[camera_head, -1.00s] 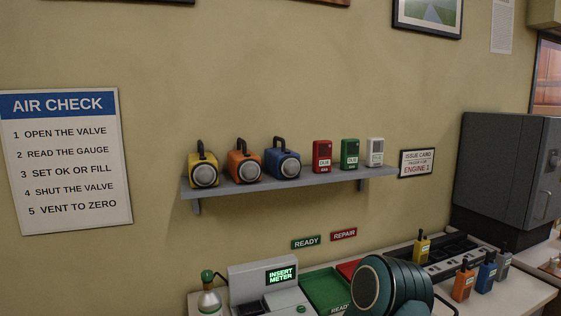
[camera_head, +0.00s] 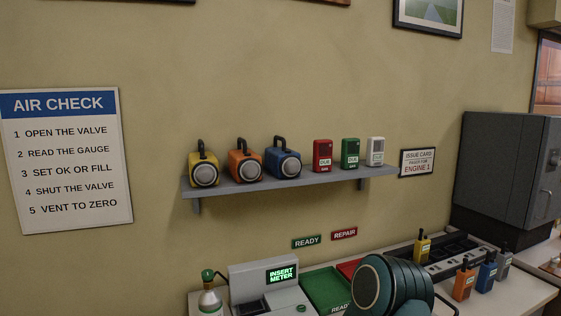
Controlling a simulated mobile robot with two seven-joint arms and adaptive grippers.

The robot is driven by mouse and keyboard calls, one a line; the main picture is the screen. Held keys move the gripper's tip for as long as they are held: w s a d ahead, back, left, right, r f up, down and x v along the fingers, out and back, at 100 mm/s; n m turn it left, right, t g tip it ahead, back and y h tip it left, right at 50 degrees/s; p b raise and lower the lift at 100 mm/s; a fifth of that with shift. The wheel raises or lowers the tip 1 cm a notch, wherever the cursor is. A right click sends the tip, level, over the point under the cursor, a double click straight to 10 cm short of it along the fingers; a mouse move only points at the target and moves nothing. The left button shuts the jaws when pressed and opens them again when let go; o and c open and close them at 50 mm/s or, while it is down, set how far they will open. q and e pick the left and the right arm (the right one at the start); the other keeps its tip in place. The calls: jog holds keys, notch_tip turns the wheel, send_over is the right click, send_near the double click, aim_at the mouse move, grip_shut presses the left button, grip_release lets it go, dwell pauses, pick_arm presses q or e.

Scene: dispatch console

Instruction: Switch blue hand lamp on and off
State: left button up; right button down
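The blue hand lamp (camera_head: 283,160) stands upright on the wall shelf (camera_head: 300,183), third from the left, with its black handle on top and its round lens facing me. The lens looks grey, with no visible glow. A yellow hand lamp (camera_head: 203,168) and an orange hand lamp (camera_head: 243,164) stand to its left. Neither of my grippers shows in the view.
Red (camera_head: 322,155), green (camera_head: 350,153) and white (camera_head: 375,151) boxes stand right of the lamps. Below are a meter console (camera_head: 262,290), a green tray (camera_head: 328,289), a teal rounded object (camera_head: 385,285) and several radios (camera_head: 487,275).

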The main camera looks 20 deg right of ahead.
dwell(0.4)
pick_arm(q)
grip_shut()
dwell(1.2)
